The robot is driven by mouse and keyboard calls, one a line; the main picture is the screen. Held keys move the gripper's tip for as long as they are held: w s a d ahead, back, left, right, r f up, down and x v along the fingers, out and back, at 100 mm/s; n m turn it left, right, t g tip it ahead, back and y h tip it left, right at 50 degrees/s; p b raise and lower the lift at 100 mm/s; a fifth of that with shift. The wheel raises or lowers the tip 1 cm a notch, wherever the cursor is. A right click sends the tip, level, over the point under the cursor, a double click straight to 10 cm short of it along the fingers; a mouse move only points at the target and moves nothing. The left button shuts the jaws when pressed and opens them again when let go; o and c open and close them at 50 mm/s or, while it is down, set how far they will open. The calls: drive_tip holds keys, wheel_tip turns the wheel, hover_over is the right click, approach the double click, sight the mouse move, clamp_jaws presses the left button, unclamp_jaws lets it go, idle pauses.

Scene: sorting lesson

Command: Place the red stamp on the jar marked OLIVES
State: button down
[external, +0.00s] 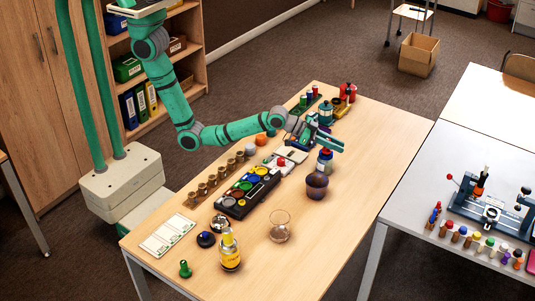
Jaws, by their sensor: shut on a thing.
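My gripper (326,141) is over the middle of the wooden table, shut on a small red thing (325,152) that is mostly hidden by the fingers. It looks like the red stamp, but its shape is too small to make out. Directly below it stands a small jar (325,162) with a pale label and blue at its base. I cannot tell whether the red thing touches the jar. The writing on both is too small to read, so I cannot tell which says OLIVES.
A dark purple bowl (317,187) stands close to the small jar. The table's right side is clear.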

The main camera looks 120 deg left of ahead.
drive_tip(key=shift+f, duration=0.15)
drive_tip(key=c, duration=1.6)
unclamp_jaws()
